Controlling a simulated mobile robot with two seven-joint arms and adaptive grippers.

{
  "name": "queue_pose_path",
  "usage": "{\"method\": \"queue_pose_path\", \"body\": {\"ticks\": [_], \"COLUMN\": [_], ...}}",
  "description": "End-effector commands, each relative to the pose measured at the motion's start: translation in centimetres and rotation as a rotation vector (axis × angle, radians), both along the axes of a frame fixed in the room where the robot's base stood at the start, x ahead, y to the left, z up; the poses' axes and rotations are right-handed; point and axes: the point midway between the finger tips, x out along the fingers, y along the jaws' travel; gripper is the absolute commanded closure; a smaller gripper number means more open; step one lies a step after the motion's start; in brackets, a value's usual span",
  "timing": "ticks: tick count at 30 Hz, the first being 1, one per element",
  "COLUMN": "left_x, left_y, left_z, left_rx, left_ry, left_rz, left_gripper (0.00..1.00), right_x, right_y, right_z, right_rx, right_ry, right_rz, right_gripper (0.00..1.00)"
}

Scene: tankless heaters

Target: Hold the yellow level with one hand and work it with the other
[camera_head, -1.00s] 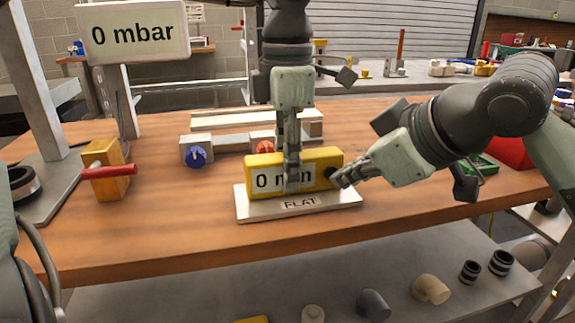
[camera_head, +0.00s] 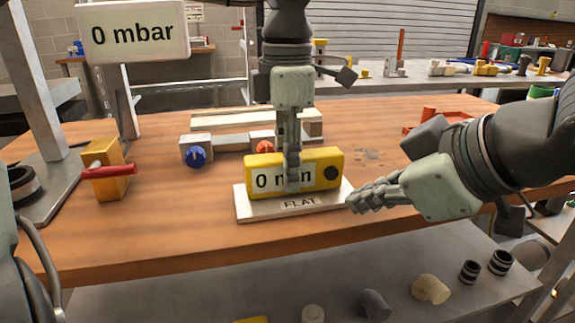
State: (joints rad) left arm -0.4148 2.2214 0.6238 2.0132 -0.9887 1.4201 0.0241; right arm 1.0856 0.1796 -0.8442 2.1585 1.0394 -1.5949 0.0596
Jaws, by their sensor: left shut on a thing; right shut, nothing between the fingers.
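The yellow level (camera_head: 317,172) sits upright on a white plate marked FLAT (camera_head: 260,211) near the front of the wooden table. Its white display reads "0 m…", partly hidden by my finger, and a dark round button (camera_head: 331,173) shows at its right end. My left gripper (camera_head: 292,182) reaches down from above and is shut on the level, its fingers in front of the display. My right gripper (camera_head: 357,203) is shut and empty, just right of the plate's right end, apart from the level.
A yellow block with a red lever (camera_head: 108,171) stands at the left. A sign (camera_head: 133,32) reads "0 mbar". A fixture with a blue knob (camera_head: 194,156) and a red knob (camera_head: 265,147) lies behind the level. Pipe fittings (camera_head: 431,289) lie on the lower shelf.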

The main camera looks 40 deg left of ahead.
Motion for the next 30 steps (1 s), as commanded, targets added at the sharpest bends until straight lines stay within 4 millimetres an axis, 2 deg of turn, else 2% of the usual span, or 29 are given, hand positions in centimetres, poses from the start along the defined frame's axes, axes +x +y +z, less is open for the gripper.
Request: {"method": "queue_pose_path", "body": {"ticks": [3,11,12,18,26,30], "left_x": [0.0,0.0,0.0,0.0,0.0,0.1], "left_y": [0.0,0.0,0.0,0.0,0.0,0.0], "left_z": [0.0,0.0,0.0,0.0,0.1,1.1], "left_rx": [-0.001,-0.001,-0.001,-0.001,-0.001,0.002], "left_ry": [-0.001,-0.001,-0.001,-0.001,-0.001,-0.004], "left_rz": [0.0,0.0,0.0,0.0,0.0,0.001], "left_gripper": [1.0,1.0,0.69,0.47,0.47,0.47], "right_x": [-0.5,-0.7,-0.7,-0.6,-0.6,-0.6], "right_y": [-0.6,-0.8,-0.8,-0.8,-0.7,-0.7], "right_z": [0.0,0.0,0.0,0.0,0.0,0.0], "right_rx": [-0.001,-0.001,-0.001,-0.001,-0.001,-0.001], "right_ry": [0.001,0.001,0.001,0.0,0.0,0.0], "right_rz": [-0.001,0.0,0.0,0.0,0.0,0.0], "right_gripper": [1.0,1.0,1.0,1.0,1.0,1.0]}}
